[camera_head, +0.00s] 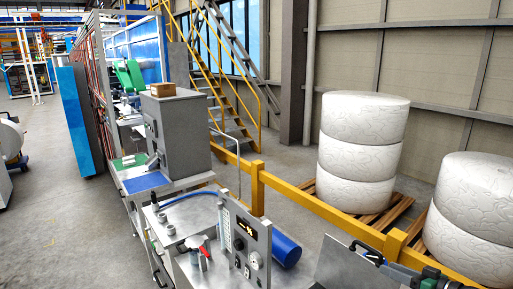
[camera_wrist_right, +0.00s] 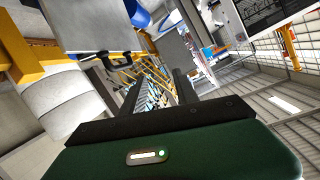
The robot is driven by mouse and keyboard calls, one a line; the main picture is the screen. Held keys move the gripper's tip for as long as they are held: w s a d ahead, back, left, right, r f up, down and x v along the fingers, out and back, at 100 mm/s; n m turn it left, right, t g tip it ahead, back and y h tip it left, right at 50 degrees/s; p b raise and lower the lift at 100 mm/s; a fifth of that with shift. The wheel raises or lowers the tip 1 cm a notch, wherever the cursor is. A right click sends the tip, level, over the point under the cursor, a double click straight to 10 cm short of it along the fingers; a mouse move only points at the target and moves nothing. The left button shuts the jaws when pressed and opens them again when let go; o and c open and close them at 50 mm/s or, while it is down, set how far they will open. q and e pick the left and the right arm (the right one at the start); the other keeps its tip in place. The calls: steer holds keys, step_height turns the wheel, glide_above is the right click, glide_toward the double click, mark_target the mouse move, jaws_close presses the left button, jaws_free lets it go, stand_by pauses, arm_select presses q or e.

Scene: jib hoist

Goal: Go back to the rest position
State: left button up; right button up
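My right gripper (camera_head: 432,279) shows in part at the bottom right edge of the head view, dark green and black. In the right wrist view its two black fingers (camera_wrist_right: 158,80) stand apart with nothing between them. My left gripper is not in the head view.
A control cart with a gauge panel (camera_head: 245,243) stands at the bottom centre, a blue cylinder (camera_head: 286,250) beside it. A yellow rail (camera_head: 318,206) runs behind it. Stacked white rolls (camera_head: 358,150) stand on pallets at right. Grey floor (camera_head: 45,210) is open at left.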

steer(key=a+f+m+h+b, duration=0.4)
steer(key=a+h+b, duration=0.1)
steer(key=a+h, duration=0.25)
steer(key=s+a+f+g+b, duration=0.1)
steer(key=s+a+f+g, duration=0.2)
steer(key=s, duration=0.6)
steer(key=s+a+f+g+b, duration=0.1)
steer(key=s+a+f+g, duration=0.2)
steer(key=s+a+f, duration=0.3)
steer(key=s+a+f+n+g+b, duration=0.1)
steer(key=s+a+f+g, duration=0.3)
steer(key=s, duration=0.9)
step_height(320, 180, down, 3)
steer(key=shift+s+a+f, duration=0.15)
steer(key=shift+a+f, duration=0.05)
steer(key=shift+a, duration=0.65)
steer(key=shift+d, duration=0.25)
steer(key=shift+a, duration=0.15)
